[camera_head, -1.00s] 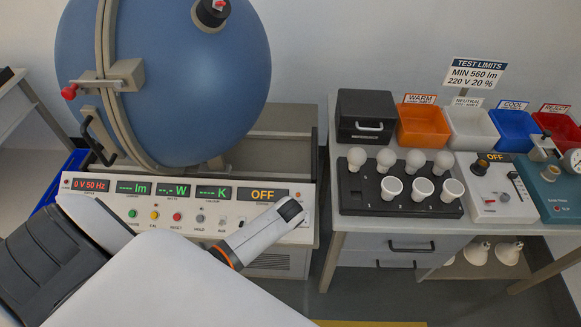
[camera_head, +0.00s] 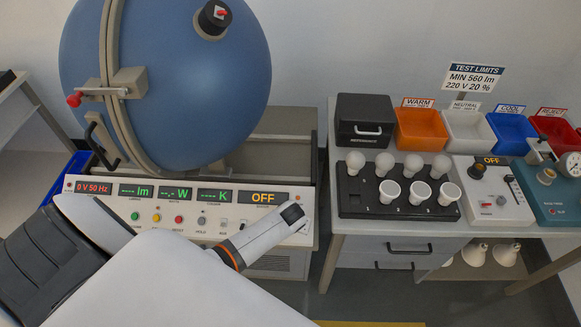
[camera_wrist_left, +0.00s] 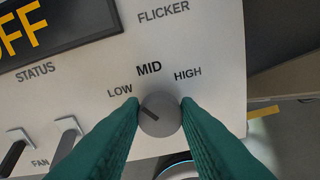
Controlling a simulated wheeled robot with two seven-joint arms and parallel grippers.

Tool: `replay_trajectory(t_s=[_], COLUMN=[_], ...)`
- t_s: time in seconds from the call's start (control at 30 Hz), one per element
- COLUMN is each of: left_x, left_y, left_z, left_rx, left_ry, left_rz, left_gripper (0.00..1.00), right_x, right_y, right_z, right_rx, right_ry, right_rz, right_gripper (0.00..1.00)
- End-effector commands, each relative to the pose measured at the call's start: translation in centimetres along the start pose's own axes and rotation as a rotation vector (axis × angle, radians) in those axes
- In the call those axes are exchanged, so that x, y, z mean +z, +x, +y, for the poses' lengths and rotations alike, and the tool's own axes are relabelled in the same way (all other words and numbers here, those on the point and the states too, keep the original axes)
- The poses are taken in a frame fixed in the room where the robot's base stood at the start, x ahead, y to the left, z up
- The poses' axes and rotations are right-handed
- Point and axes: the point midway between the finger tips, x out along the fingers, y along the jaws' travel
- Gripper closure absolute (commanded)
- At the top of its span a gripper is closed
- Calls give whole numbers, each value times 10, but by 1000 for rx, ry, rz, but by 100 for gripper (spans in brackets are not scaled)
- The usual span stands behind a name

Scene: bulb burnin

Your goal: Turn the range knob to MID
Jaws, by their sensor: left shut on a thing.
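The grey range knob (camera_wrist_left: 161,115) is on the white panel (camera_wrist_left: 215,45) in the left wrist view, below the printed LOW, MID and HIGH labels. Its dark pointer line slants to the upper left, toward LOW (camera_wrist_left: 120,90) rather than MID (camera_wrist_left: 149,69). My left gripper (camera_wrist_left: 160,108) is shut on the knob, with one teal finger on each side. In the head view my left gripper (camera_head: 292,213) reaches the right end of the control panel (camera_head: 305,236) and hides the knob there. My right gripper is not in view.
A blue sphere (camera_head: 200,90) stands behind the panel. Displays and buttons lie left of my gripper, including the orange OFF display (camera_head: 263,198). Right of it, across a gap, a bench holds a black bulb rack (camera_head: 347,203) and colored bins. FAN switches (camera_wrist_left: 66,138) sit near the left finger.

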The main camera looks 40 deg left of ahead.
Motion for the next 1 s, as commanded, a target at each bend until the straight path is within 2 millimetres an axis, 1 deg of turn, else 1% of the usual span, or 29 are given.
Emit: replay_trajectory(t_s=[0.03,0.1,0.5,0.7,1.0], left_x=[1,1,1,0,0], left_y=[-3,-3,-2,-1,0], left_z=[0,0,-2,-2,-3], left_rx=[4,10,35,43,48], left_ry=[42,106,434,542,615], left_rz=[1,1,-1,0,-1], left_gripper=[94,94,94,94,94], right_x=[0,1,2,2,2], right_y=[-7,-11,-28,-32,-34], right_z=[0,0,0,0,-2], right_rx=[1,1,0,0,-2], right_ry=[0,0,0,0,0], right_rz=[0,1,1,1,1], right_gripper=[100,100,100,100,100])
